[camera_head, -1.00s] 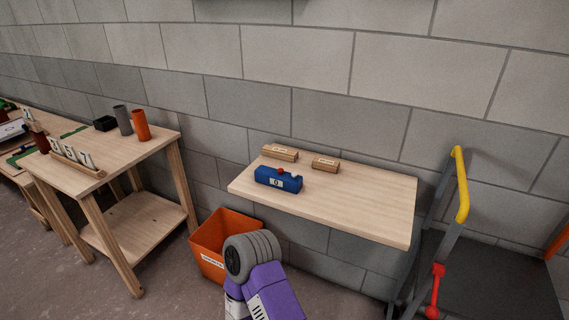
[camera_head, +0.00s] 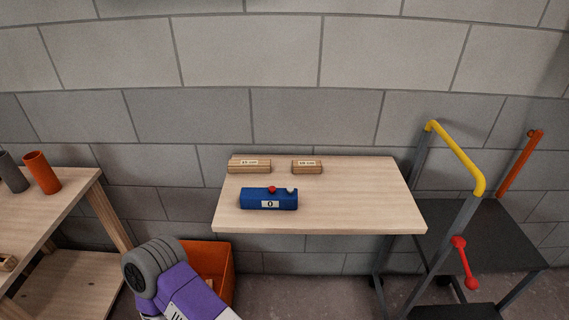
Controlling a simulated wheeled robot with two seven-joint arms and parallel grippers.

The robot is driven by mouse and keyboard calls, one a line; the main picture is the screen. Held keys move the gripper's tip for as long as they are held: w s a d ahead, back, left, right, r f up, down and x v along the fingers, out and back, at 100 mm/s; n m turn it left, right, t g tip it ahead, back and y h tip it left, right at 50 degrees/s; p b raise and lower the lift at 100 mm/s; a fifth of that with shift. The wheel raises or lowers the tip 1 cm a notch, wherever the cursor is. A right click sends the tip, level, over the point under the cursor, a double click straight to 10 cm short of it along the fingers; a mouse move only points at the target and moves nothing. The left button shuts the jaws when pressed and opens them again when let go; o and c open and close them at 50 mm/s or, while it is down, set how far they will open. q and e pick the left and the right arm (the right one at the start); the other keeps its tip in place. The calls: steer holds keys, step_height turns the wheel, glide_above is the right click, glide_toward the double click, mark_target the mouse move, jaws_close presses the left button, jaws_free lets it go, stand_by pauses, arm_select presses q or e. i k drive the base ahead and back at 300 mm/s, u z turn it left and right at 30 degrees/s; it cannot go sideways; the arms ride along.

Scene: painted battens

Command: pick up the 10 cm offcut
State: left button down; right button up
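Two wooden offcuts lie near the back edge of a pale wooden shelf top (camera_head: 350,205). The shorter offcut (camera_head: 307,167) is on the right, and its small label seems to read 10 cm. The longer offcut (camera_head: 249,167) is on the left, with a label that is hard to read. They lie apart with a gap between them. Neither of my grippers is in view. Only a purple and grey part of one of my arms shows at the bottom left, well below the offcuts.
A blue box (camera_head: 268,198) marked 0, with a red and a pale knob, stands in front of the offcuts. An orange bin (camera_head: 222,262) is below left. A trolley with a yellow rail (camera_head: 455,158) stands right. A wooden table (camera_head: 50,205) is left. The shelf's right half is clear.

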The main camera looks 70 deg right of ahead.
mark_target(299, 166)
steer(key=z, duration=1.55)
